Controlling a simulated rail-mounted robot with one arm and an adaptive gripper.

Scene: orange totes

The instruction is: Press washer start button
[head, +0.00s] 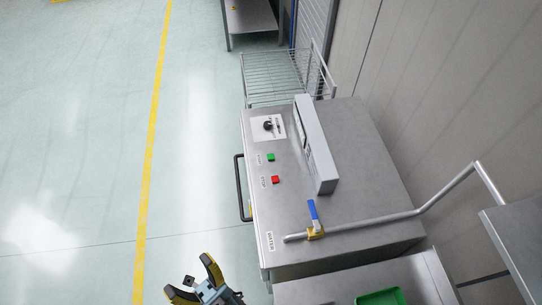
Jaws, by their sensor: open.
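The washer (365,160) is a metal cabinet right of centre in the head view. On its top panel sits a green button (271,157), likely the start button. A red button (276,180) lies just below it in the picture, with a small label beside it. My gripper (190,276) is at the bottom of the view, left of the washer's lower corner. Its yellow and black fingers are spread apart with nothing seen between them. It is well apart from both buttons.
A black knob (268,126) sits above the green button. A raised grey box (315,145) stands right of the buttons. A pipe with a blue-handled valve (313,212) crosses the washer's near end. A black handle (240,188) sticks out on the left side. Floor (80,150) at left is clear.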

